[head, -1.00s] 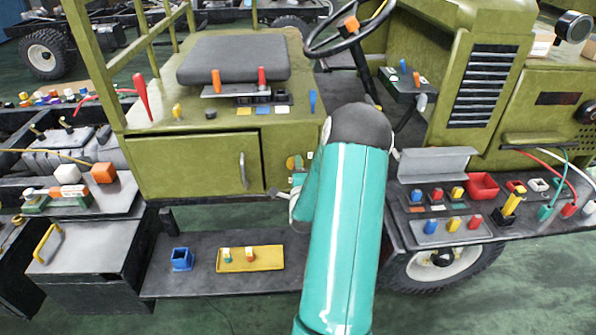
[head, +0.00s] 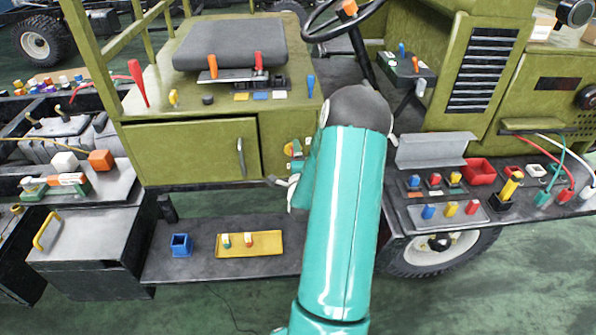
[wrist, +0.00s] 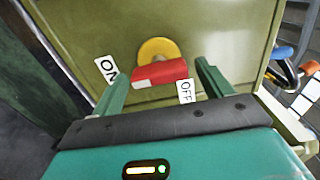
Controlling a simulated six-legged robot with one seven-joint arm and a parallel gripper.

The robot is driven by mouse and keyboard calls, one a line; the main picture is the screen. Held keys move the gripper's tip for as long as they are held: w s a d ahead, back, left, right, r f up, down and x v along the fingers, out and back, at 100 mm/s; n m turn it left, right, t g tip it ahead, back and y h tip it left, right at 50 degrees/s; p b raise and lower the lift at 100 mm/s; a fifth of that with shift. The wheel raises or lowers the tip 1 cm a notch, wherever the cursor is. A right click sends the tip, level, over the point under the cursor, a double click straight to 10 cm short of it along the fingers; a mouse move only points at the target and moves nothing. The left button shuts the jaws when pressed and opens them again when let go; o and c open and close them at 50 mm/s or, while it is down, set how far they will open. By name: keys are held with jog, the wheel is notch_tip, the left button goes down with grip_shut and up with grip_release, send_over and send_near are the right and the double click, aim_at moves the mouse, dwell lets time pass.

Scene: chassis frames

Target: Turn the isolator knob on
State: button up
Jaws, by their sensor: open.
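The isolator knob shows in the wrist view as a red bar handle (wrist: 160,73) in front of a yellow round plate (wrist: 157,50) on an olive panel. An ON label (wrist: 106,69) is to its left. An OFF label (wrist: 184,92) is at its lower right, close to the bar. My gripper (wrist: 163,82) is open, one finger on each side of the red bar, with gaps visible; I cannot tell whether the tips reach its depth. In the head view the yellow plate (head: 289,149) is small and partly hidden beside my arm.
A cabinet door with a handle (head: 240,158) is left of the knob. Below is a dark step with a yellow tray (head: 265,243) and a blue cup (head: 181,246). A shelf of coloured parts (head: 440,213) is at right. A blue-tipped lever (wrist: 284,54) shows right of the panel.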

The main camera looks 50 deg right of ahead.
jog(key=v, duration=1.3)
